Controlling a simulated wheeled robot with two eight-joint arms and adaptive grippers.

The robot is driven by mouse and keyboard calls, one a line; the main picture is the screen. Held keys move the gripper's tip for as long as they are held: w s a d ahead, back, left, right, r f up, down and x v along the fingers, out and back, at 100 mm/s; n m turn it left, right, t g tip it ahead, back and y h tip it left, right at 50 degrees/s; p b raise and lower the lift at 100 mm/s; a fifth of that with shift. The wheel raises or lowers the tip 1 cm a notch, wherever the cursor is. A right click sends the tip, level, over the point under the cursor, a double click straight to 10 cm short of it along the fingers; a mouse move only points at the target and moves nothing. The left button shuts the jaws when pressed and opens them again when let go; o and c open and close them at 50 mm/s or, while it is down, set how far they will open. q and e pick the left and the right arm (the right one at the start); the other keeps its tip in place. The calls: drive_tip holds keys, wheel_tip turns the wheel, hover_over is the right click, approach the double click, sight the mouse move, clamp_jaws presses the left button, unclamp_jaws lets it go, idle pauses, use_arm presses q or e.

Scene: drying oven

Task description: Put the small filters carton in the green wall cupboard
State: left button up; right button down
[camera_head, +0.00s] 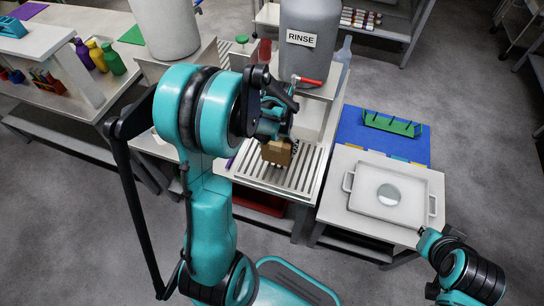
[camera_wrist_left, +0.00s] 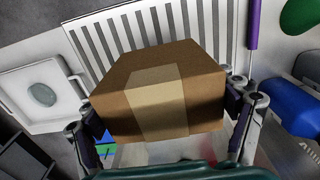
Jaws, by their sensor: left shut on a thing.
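The small brown carton (camera_head: 277,152), with a paler tape strip, is in my left gripper (camera_head: 279,143), above the slatted drain rack. In the left wrist view the carton (camera_wrist_left: 160,95) sits between the two fingers of my left gripper (camera_wrist_left: 166,112), which are shut on its sides. Part of the carton's top is hidden by the gripper in the head view. Part of my right arm (camera_head: 465,270) shows at the lower right; its finger state cannot be made out. No green wall cupboard is in view.
A grey RINSE drum (camera_head: 308,38) and a red-handled tap (camera_head: 307,80) stand behind the rack (camera_head: 298,182). To the right are a white tray (camera_head: 361,212) and a blue mat (camera_head: 350,133) with a green rack (camera_head: 391,123). Bottles (camera_head: 98,56) stand at left. Grey floor is open at right.

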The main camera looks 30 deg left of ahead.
sight(271, 155)
use_arm(q)
drive_tip(key=shift+s+a+f, duration=0.2)
drive_tip(key=shift+a+f, duration=0.4)
drive_tip(key=shift+a, duration=0.35)
drive_tip(key=shift+a+f+b, duration=0.1)
drive_tip(key=shift+f+b, duration=0.1)
drive_tip(key=shift+b, duration=0.1)
wheel_tip(271, 155, down, 4)
drive_tip(key=shift+r+b, duration=0.1)
drive_tip(key=shift+b, duration=0.9)
drive_tip(key=shift+r, duration=0.1)
drive_tip(key=shift+f, duration=0.25)
drive_tip(key=o, duration=1.1)
drive_tip(key=shift+r, duration=0.1)
drive_tip(key=shift+o, duration=0.2)
